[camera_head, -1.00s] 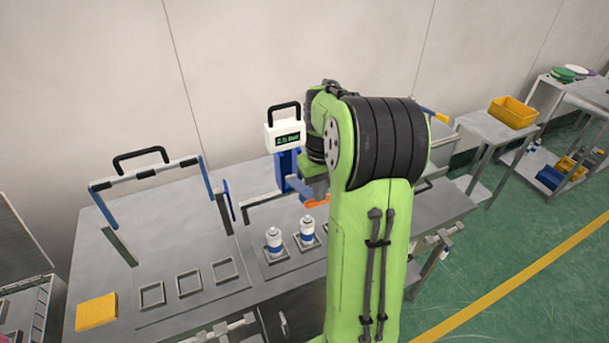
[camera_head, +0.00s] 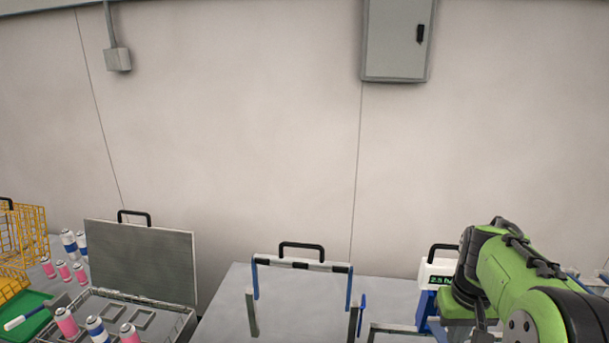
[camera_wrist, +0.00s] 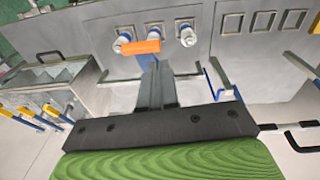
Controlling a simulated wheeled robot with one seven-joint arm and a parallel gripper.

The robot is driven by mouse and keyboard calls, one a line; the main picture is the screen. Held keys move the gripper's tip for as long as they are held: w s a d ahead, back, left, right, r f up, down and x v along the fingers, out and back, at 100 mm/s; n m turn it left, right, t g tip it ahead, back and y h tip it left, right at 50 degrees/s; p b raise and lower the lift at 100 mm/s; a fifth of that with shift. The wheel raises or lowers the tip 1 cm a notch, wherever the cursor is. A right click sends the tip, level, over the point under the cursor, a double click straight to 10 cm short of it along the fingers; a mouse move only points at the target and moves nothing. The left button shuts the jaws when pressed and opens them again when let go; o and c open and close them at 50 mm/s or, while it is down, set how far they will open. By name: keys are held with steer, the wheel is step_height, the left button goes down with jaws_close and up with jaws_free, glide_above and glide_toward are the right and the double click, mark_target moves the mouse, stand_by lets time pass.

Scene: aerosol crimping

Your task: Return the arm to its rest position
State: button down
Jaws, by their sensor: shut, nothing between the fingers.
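My gripper (camera_wrist: 158,68) is in the wrist view, its grey fingers together and pointing away from the dark mount. Nothing shows between them. It points over the grey bench (camera_wrist: 225,55). In the head view my green arm is at the lower right, and the gripper's fingers cannot be made out there.
A white and blue device with a display (camera_head: 437,274) stands close beside my arm. A handled frame (camera_head: 302,265) rises from the bench. An open-lidded case (camera_head: 140,262), pink and blue cans and a yellow basket (camera_head: 22,232) are at left.

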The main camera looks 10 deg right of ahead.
steer(key=s+a+f+n+t+b, duration=0.1)
steer(key=s+a+t+b, duration=0.4)
steer(key=s+a, duration=1)
steer(key=a+n, duration=0.1)
steer(key=a, duration=0.3)
steer(key=shift+s+n+y, duration=0.15)
steer(key=shift+n+y, duration=0.15)
steer(key=shift+d, duration=0.15)
